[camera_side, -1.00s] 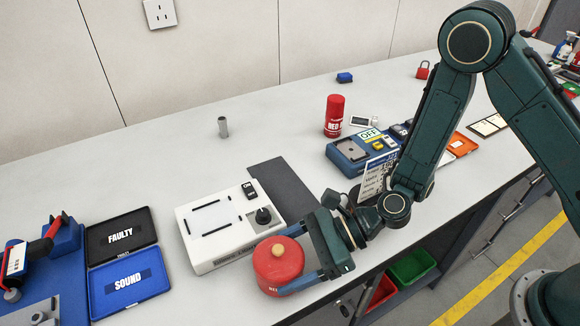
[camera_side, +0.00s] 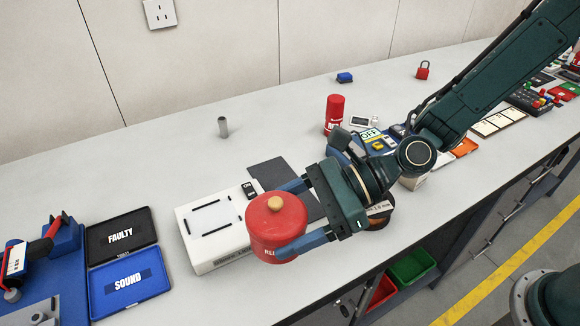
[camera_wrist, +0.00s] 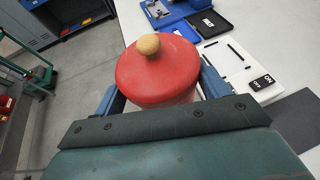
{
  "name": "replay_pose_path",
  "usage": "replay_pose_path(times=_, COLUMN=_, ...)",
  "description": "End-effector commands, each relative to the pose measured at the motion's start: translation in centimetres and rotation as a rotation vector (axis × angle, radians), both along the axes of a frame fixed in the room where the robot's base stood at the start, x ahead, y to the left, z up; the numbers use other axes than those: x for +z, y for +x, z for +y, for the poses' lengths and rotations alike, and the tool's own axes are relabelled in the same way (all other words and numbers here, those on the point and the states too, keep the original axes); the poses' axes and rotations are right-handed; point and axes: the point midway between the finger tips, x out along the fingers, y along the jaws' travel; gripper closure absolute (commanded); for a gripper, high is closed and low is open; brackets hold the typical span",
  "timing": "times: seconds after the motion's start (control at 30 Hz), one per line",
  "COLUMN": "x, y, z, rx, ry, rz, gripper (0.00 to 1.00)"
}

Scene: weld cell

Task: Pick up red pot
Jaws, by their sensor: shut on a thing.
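The red pot (camera_side: 277,228) has a lid with a tan round knob and part of a label on its side. My gripper (camera_side: 290,218) is shut on the pot, with one blue finger on each side of it. The pot is held upright and appears raised above the bench, in front of the white device. In the wrist view the red pot (camera_wrist: 158,72) sits between the fingers of my gripper (camera_wrist: 160,90), knob up; its lower part is hidden.
The white device (camera_side: 205,232) with an ON switch is just behind the pot. FAULTY (camera_side: 122,240) and SOUND (camera_side: 128,284) trays lie at the left. A red spray can (camera_side: 334,115) and a small grey cylinder (camera_side: 223,127) stand behind.

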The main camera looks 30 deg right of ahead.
Motion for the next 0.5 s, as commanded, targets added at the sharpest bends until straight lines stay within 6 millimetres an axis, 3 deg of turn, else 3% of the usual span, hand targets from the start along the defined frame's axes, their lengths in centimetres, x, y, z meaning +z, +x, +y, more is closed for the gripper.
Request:
replay_pose_path(times=0.2, x=3.6, y=0.1, z=0.1, rx=0.001, ry=0.004, rz=-0.008, gripper=0.94)
replay_pose_path(times=0.5, x=7.0, y=0.0, z=0.1, rx=0.001, ry=0.003, rz=-0.006, gripper=0.94)
